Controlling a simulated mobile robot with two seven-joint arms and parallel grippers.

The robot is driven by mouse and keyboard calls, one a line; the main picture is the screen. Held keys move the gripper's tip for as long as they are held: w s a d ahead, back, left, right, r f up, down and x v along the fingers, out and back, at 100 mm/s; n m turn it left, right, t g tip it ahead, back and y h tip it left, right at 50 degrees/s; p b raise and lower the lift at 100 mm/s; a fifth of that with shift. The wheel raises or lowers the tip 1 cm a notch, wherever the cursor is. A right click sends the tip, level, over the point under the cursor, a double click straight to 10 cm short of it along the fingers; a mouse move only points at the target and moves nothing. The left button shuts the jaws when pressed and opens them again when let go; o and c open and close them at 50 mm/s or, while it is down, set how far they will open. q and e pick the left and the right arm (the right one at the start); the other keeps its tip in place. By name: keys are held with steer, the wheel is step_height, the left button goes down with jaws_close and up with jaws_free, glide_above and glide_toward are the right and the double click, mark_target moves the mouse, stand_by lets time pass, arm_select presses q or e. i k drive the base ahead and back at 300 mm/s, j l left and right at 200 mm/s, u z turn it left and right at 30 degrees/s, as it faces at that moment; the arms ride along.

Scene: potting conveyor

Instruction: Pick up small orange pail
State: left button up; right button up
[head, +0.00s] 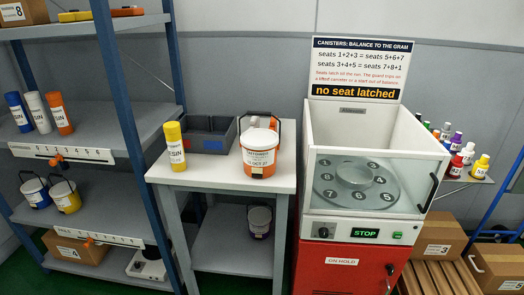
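An orange pail (259,166) with a white lid and a printed white label stands upright on the small white-topped table (215,178). A black bail handle rises behind and to its right. Another orange and white shape (262,119) shows just behind its lid, mostly hidden; I cannot tell whether it is a separate pail. Nothing is holding the orange pail. Neither of my grippers is in view.
A yellow resin bottle (174,146) and a grey bin (209,135) share the tabletop. A balancing machine (362,230) with a clear-fronted guard stands close right. Blue (36,191) and yellow (66,196) pails sit on the left rack. Another pail (259,221) is under the table.

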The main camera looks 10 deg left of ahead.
mark_target(260, 146)
steer(key=i+l+u, duration=0.35)
steer(key=i+l, duration=0.55)
steer(key=l, duration=0.15)
